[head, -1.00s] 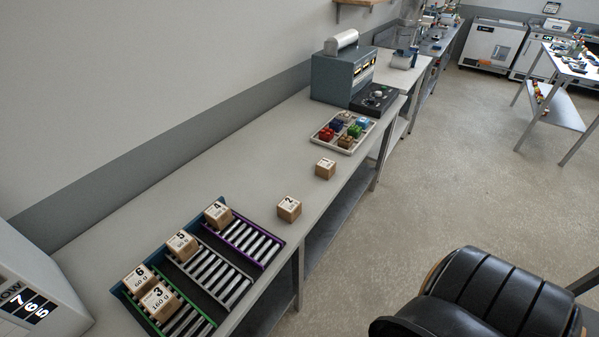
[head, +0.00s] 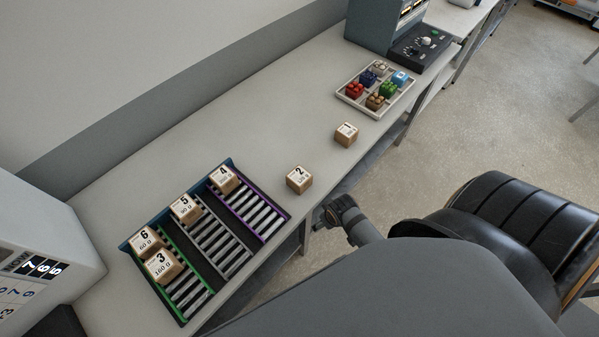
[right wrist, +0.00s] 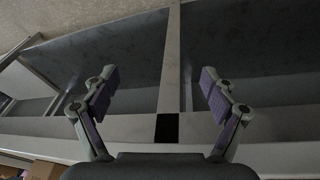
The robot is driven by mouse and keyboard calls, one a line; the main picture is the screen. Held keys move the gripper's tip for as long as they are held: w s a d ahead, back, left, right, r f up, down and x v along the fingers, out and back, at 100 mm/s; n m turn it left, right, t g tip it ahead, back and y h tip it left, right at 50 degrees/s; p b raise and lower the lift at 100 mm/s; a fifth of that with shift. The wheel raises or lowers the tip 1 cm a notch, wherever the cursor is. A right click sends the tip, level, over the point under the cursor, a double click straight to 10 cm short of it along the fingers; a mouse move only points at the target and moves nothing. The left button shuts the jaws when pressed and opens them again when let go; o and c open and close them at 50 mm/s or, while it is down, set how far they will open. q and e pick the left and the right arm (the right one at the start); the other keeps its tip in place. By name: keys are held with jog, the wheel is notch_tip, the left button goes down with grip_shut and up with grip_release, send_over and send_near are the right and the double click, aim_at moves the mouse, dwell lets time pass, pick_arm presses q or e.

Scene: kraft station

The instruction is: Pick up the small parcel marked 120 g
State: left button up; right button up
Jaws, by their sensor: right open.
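Small brown parcels stand on the grey bench in the head view. Parcel 2 (head: 299,179) sits near the bench's front edge, right of the roller lanes; its weight line is too small to read surely. Parcel 1 (head: 346,134) stands farther back, its weight also unreadable. Parcels 4 (head: 223,179), 5 (head: 186,208), 6 (head: 147,241) and 3 (head: 162,266) rest on the lanes; 6 reads 60 g and 3 reads 160 g. My right gripper (right wrist: 160,95) is open and empty in the right wrist view, with the bench frame behind it. My left gripper is not in view.
The roller lanes have purple (head: 258,212), grey and green sides. A tray (head: 352,104) of coloured pieces stands beyond parcel 1, before a control box (head: 420,49). The bench between lanes and tray is mostly clear.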

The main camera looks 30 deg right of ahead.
aim_at(299, 176)
notch_tip(299, 176, up, 16)
jog(key=w+a+m+p, duration=0.1)
jog(key=w+a+p, duration=0.1)
jog(key=w+m, duration=0.4)
jog(key=m, duration=0.1)
jog(key=w+r+m+g, duration=0.1)
jog(key=w+m, duration=0.1)
jog(key=shift+w+a+m, duration=0.1)
jog(key=shift+a+m, duration=0.15)
jog(key=shift+m, duration=0.05)
jog(key=w+r+m, duration=0.1)
jog(key=w+m, duration=0.1)
jog(key=w+a+r+m+g, duration=0.1)
jog(key=m, duration=0.1)
jog(key=w+a+r+m+y, duration=0.1)
jog(key=w+r+m, duration=0.1)
jog(key=shift+w+a+m+g, duration=0.1)
jog(key=shift+w+m+g, duration=0.2)
jog(key=shift+g, duration=0.1)
notch_tip(299, 176, down, 6)
jog(key=b, duration=0.5)
jog(key=shift+s+r+b, duration=0.1)
jog(key=shift+r+b, duration=0.1)
jog(key=shift+b, duration=0.1)
jog(key=f+b, duration=0.4)
jog(key=f, duration=0.1)
jog(key=shift+s+d, duration=0.3)
jog(key=shift+r, duration=0.1)
jog(key=c, duration=1.3)
